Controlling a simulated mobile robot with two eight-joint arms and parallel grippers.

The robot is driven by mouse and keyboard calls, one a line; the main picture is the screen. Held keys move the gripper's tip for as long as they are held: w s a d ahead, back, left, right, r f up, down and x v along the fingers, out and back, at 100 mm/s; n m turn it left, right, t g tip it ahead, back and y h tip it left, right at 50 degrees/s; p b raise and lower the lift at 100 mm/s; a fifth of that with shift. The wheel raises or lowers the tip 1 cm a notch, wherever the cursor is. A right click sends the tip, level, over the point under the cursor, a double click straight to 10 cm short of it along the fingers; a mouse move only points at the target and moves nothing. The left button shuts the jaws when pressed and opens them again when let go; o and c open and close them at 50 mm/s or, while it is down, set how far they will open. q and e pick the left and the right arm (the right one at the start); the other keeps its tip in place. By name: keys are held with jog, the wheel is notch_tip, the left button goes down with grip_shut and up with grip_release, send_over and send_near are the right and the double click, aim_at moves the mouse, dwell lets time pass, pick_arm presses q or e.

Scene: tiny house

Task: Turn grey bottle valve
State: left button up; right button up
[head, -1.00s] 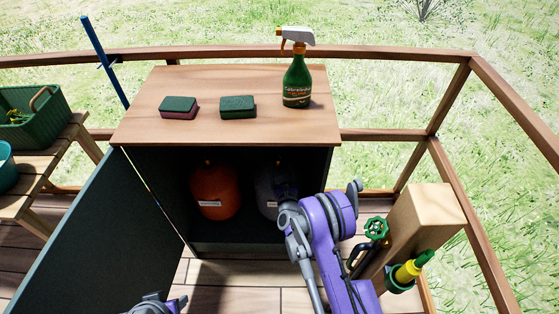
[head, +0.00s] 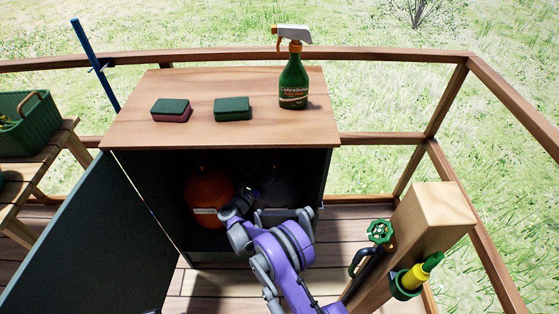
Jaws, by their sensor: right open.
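The grey bottle (head: 289,188) stands inside the open cabinet, to the right of an orange bottle (head: 208,192). It is dark in shadow, and my right arm covers its lower part. Its valve cannot be made out. My right gripper (head: 264,178) is open and reaches into the cabinet, in front of the gap between the two bottles, near the upper part of the grey one. Whether it touches the bottle or valve cannot be told. My left gripper is not in view.
The cabinet top (head: 200,130) bears two sponges (head: 232,109) and a green spray bottle (head: 293,85). The cabinet door (head: 85,240) stands open at left. A wooden post (head: 432,222) with a green tap wheel (head: 380,232) stands at right. A railing runs behind.

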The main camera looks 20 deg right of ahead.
aim_at(278, 158)
jog(key=shift+s+a+f+m+g+h, duration=0.35)
jog(key=shift+a+f+g, duration=0.2)
jog(key=shift+g, duration=0.45)
jog(key=b+x, duration=0.1)
jog(key=x, duration=0.9)
jog(key=shift+w+d, duration=0.1)
jog(key=shift+d, duration=0.25)
grip_shut()
